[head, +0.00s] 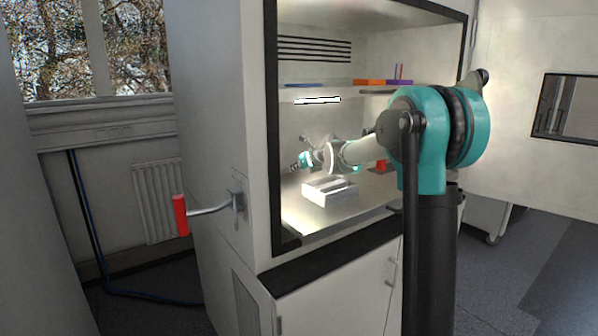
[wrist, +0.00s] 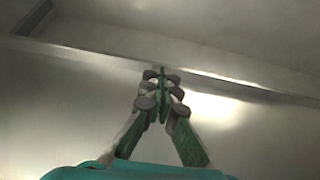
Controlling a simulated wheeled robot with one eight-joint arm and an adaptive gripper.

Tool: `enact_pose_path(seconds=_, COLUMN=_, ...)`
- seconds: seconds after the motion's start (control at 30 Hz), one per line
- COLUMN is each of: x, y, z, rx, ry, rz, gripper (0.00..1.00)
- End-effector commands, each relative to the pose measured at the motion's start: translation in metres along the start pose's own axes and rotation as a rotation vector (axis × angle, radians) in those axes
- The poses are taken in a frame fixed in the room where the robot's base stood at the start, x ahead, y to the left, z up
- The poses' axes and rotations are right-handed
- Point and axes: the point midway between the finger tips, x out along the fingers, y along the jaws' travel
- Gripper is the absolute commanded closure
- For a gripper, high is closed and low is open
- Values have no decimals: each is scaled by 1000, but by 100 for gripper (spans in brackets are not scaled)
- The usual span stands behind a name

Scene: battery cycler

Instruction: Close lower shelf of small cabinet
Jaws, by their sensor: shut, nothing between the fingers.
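The white cabinet (head: 215,130) stands open at its front, with a dark frame around the opening. Inside, a pale shelf (head: 345,92) runs across the upper part, and a metallic lower surface (head: 310,222) forms the bottom. I cannot tell whether this bottom is the lower shelf or how far out it is. My gripper (head: 297,165) is inside the opening, above the lower surface and left of my forearm. In the wrist view my gripper (wrist: 162,75) has its fingertips together and empty, facing a metallic surface (wrist: 85,90) with a raised ridge. Contact cannot be told.
A white block (head: 330,192) sits on the lower surface, below my gripper. A small red item (head: 381,165) is farther right. Orange (head: 369,82) and blue (head: 303,85) items lie on the upper shelf. A red-ended handle (head: 181,215) sticks out from the cabinet's left side.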

Motion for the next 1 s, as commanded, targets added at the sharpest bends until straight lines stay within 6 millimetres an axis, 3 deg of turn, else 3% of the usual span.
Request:
enact_pose_path(seconds=0.3, x=66, y=0, z=37, rx=0, ry=0, rz=1, gripper=100)
enact_pose_path(seconds=0.5, x=96, y=1, z=55, rx=0, ry=1, rz=2, gripper=100)
enact_pose_path(seconds=0.7, x=112, y=0, z=64, rx=0, ry=1, rz=1, gripper=100)
enact_pose_path(seconds=1.0, x=119, y=0, z=68, rx=0, ry=-1, rz=0, gripper=100)
